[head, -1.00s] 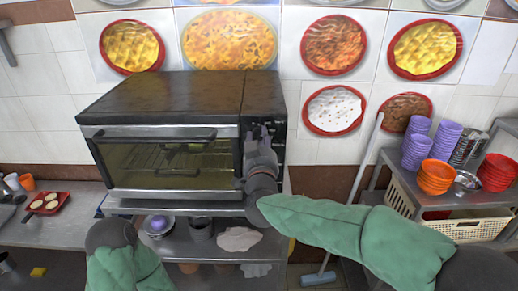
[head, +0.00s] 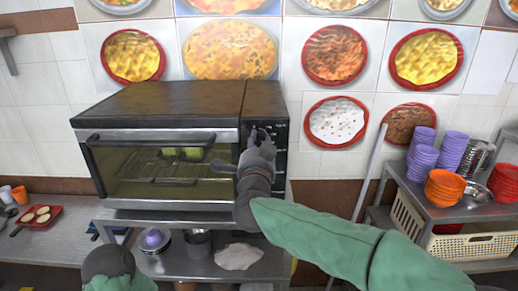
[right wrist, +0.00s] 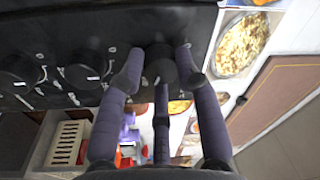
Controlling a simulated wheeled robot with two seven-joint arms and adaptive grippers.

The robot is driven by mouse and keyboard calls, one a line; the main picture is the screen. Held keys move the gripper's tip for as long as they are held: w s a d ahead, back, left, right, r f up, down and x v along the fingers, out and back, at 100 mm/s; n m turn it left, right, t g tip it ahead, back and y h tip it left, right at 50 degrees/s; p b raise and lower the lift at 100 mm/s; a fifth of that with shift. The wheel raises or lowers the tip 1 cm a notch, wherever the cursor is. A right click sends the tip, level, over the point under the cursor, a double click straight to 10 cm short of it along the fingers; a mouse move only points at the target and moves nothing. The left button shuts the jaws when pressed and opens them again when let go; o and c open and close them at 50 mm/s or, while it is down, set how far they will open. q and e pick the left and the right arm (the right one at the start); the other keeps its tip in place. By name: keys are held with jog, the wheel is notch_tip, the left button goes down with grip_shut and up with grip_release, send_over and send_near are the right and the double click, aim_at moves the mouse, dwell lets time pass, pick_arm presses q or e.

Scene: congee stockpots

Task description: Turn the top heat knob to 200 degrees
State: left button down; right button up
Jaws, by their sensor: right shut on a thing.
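The toaster oven (head: 165,105) has a dark control panel at its right side, with its knobs largely hidden behind my right gripper in the head view. My right gripper (head: 260,138) is at the upper part of this panel. In the right wrist view its two fingers (right wrist: 160,64) are shut on a round black knob (right wrist: 160,55), one on each side. This is the knob at the top end of the visible row. The number it points to cannot be read. Only my left arm shows at the lower left of the head view; its gripper is out of sight.
Two more black knobs (right wrist: 85,70) (right wrist: 20,71) lie along the panel. The glass oven door (head: 160,165) is closed, with its handle in front. At right, a metal rack (head: 445,208) holds purple cups (head: 453,147) and orange bowls (head: 444,186). A broom handle (head: 362,205) leans beside it.

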jog(key=shift+f+m, duration=0.15)
jog(key=shift+m, duration=0.55)
jog(key=o, duration=1.1)
jog(key=shift+o, duration=0.2)
jog(key=shift+s, duration=0.1)
jog(key=s, duration=1.1)
jog(key=shift+s+a+f, duration=0.35)
jog(key=shift+s+f, duration=0.05)
